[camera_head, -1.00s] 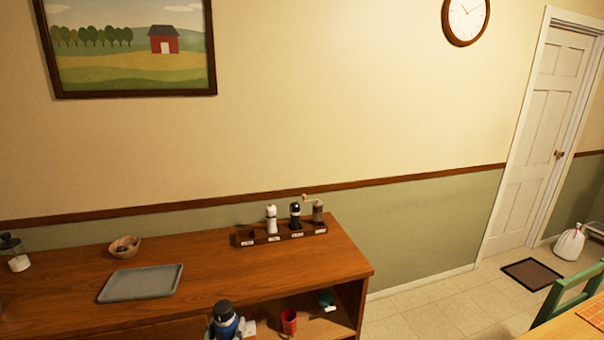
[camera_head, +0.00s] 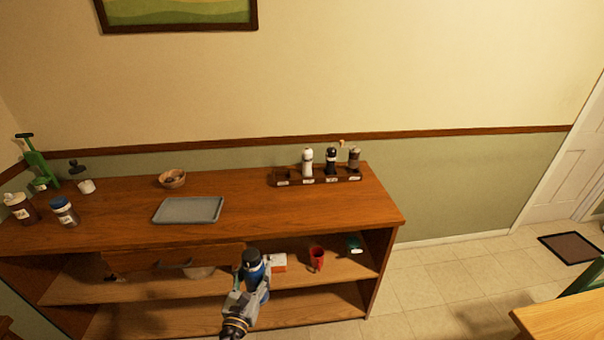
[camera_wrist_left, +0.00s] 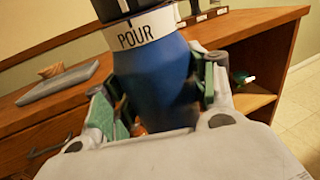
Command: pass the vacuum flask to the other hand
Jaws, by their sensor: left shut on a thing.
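The vacuum flask (camera_head: 254,275) is blue with a black top and stands upright in my left gripper (camera_head: 249,286), in front of the counter's open shelves. In the left wrist view the flask (camera_wrist_left: 152,80) shows a white band reading "POUR" below its black top. The green-padded fingers of my left gripper (camera_wrist_left: 158,100) press on both sides of its body. The flask's lower end is hidden by the gripper. My right gripper is not in either view.
The wooden counter (camera_head: 120,228) holds a grey tray (camera_head: 188,210), a wooden bowl (camera_head: 172,179) and a rack (camera_head: 318,178) with shakers and a grinder. Bottles stand at its left end. A red mug (camera_head: 316,258) sits on the upper shelf.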

